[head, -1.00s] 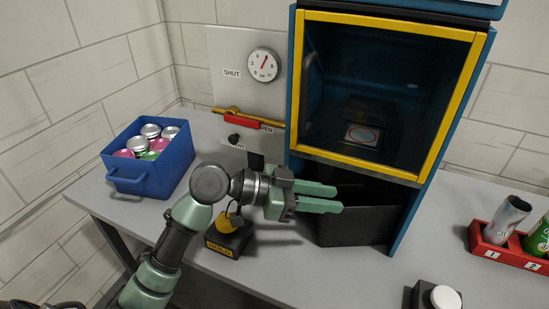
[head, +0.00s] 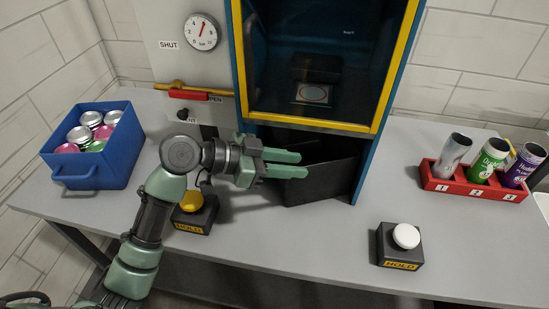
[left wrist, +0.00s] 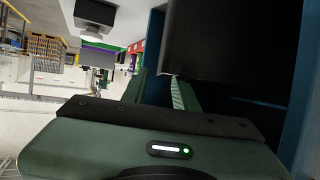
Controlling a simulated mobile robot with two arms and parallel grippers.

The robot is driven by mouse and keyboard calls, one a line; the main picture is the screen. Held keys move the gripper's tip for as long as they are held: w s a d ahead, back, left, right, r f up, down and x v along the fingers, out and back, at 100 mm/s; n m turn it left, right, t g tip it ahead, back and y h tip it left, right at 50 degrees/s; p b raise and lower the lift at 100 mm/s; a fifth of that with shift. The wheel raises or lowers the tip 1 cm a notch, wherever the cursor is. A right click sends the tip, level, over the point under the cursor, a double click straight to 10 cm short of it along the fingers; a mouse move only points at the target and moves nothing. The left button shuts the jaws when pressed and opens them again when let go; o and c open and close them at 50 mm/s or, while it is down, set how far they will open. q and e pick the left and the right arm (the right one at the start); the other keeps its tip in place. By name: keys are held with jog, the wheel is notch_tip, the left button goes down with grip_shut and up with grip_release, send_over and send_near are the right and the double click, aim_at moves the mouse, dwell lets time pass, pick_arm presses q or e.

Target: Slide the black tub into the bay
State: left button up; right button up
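The black tub (head: 325,180) sits at the mouth of the bay (head: 290,139), under the yellow-framed window. It stands askew, with its front part out over the table. My left gripper (head: 304,163) lies across the left side of the tub in the head view, its two green fingers apart and pointing right. In the left wrist view the tub's dark wall (left wrist: 225,40) is close beside the fingers (left wrist: 158,88). Nothing shows between them. Whether they touch the tub I cannot tell. My right gripper is not seen.
A yellow-button HOLD box (head: 195,218) is beside my left forearm, and a white-button HOLD box (head: 400,248) is front right. A blue crate of cans (head: 90,170) is at left. A red rack (head: 470,189) holds three cans. A red-handled lever (head: 190,95) is left of the bay.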

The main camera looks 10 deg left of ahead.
pick_arm(q)
jog(key=p+x, duration=0.1)
jog(key=x, duration=0.6)
jog(key=shift+c, duration=0.3)
grip_shut()
dwell(1.1)
